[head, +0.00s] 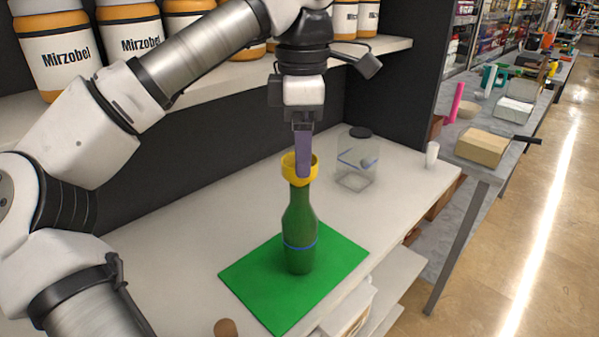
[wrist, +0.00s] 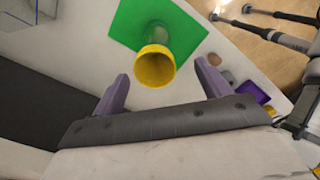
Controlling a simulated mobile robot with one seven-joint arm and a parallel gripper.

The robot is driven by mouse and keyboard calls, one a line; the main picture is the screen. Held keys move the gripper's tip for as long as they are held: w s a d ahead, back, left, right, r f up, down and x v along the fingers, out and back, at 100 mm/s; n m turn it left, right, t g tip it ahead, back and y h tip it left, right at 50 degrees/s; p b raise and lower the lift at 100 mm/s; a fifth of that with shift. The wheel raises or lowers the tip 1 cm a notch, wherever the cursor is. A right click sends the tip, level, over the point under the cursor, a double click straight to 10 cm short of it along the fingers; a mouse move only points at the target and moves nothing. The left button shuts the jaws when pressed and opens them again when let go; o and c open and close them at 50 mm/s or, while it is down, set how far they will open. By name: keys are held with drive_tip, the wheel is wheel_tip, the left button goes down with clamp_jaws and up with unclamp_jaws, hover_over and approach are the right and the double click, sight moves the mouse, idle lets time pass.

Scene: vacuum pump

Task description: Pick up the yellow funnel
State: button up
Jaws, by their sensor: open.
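The yellow funnel (head: 290,172) sits in the mouth of a green bottle (head: 299,235), which stands upright on a green mat (head: 245,280). In the wrist view the funnel (wrist: 155,68) shows its open rim, between and a little beyond my fingertips. My gripper (head: 303,172) points down over the funnel in the head view, one purple finger overlapping the rim. In the wrist view my gripper (wrist: 160,82) is open, with its two purple fingers apart and nothing between the pads. I cannot tell whether a finger touches the funnel.
A clear container (head: 355,170) with a dark lid stands to the right behind the bottle, and a white cup (head: 432,154) is near the counter's right end. A shelf (head: 225,78) with several orange-and-white jars runs above the back.

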sight(300, 181)
wheel_tip(300, 181, down, 2)
drive_tip(key=shift+f, duration=0.25)
drive_tip(key=f+p, duration=0.1)
drive_tip(key=f, duration=0.1)
drive_tip(key=f+p, duration=0.1)
drive_tip(key=f, duration=0.1)
drive_tip(key=shift+w+a+f, duration=0.1)
drive_tip(key=shift+w+a, duration=0.05)
drive_tip(key=shift+w, duration=0.25)
drive_tip(key=shift+f, duration=0.5)
drive_tip(key=c, duration=1)
drive_tip(key=shift+c, duration=0.3)
